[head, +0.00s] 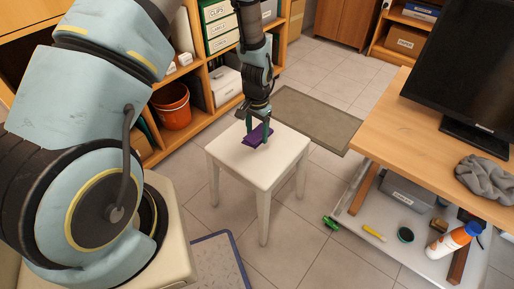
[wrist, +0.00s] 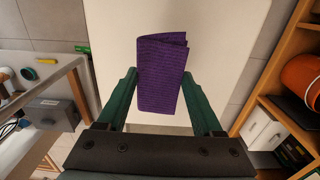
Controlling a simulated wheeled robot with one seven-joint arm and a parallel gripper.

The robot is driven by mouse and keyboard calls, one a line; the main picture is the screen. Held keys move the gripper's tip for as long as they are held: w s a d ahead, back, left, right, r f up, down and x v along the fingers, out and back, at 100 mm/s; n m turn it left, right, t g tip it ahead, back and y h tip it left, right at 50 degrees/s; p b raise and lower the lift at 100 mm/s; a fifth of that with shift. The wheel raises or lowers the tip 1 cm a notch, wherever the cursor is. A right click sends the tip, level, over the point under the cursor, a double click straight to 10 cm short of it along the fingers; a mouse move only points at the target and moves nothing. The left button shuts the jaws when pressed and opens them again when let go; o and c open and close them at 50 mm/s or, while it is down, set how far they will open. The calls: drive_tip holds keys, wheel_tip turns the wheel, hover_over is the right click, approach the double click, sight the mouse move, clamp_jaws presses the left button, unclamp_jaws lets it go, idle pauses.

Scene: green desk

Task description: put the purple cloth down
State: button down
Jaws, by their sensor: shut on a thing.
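The purple cloth (head: 257,135) is a small folded piece at the top of the white stool (head: 240,160). In the wrist view the cloth (wrist: 162,75) lies between the two green fingers, its folded edges showing at the upper right. My gripper (head: 258,133) points down over the stool seat and is shut on the cloth; it also shows in the wrist view (wrist: 163,92). The cloth is at or just above the seat; I cannot tell whether it touches. The fingers hide part of it in the head view.
A wooden desk (head: 390,115) with a monitor (head: 470,70) and a grey cloth (head: 485,178) stands right. Its lower shelf holds a spray bottle (head: 455,240) and small items. A shelf with an orange bucket (head: 172,105) stands left. The seat around the purple cloth is bare.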

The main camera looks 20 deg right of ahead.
sight(257, 150)
drive_tip(key=shift+f, duration=3.05)
drive_tip(key=shift+f, duration=0.1)
drive_tip(key=shift+c, duration=0.2)
unclamp_jaws()
wheel_tip(257, 150, up, 12)
drive_tip(key=shift+r, duration=0.15)
